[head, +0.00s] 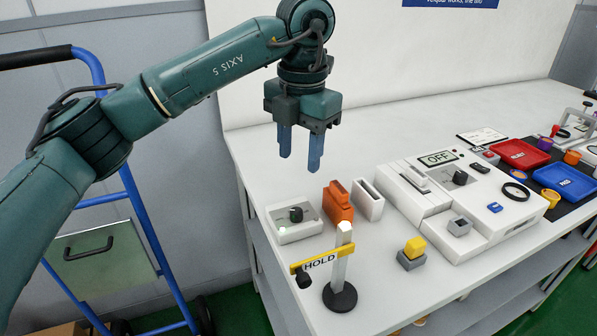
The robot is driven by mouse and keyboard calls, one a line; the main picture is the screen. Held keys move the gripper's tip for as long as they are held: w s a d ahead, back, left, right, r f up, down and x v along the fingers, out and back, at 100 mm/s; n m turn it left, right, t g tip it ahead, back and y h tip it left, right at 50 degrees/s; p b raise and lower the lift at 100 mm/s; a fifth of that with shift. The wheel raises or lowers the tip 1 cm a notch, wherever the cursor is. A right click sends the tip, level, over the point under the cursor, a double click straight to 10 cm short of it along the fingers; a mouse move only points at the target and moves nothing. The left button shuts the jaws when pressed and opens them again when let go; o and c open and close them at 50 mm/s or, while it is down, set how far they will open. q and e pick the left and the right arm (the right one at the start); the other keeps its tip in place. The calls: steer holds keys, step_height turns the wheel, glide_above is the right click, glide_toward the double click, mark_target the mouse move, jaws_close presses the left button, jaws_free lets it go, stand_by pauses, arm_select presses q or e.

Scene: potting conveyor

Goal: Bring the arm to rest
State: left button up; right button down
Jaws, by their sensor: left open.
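My left arm comes in from the left, and my left gripper (300,152) hangs above the left part of the white bench (260,168). Its two blue fingers point down and are apart, with nothing between them. The fingertips are above and a little left of an orange block-like piece (338,204) on the bench, not touching anything. My right gripper is not in view.
Below stand a grey box with a black knob (284,233), a white slotted block (368,200), and a HOLD sign post (341,298). A white machine reading OFF (437,158), a yellow button (414,246), red (520,153) and blue (566,184) trays lie right. A blue hand truck (152,232) stands left.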

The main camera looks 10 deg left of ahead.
arm_select(q)
steer(key=shift+r, duration=0.6)
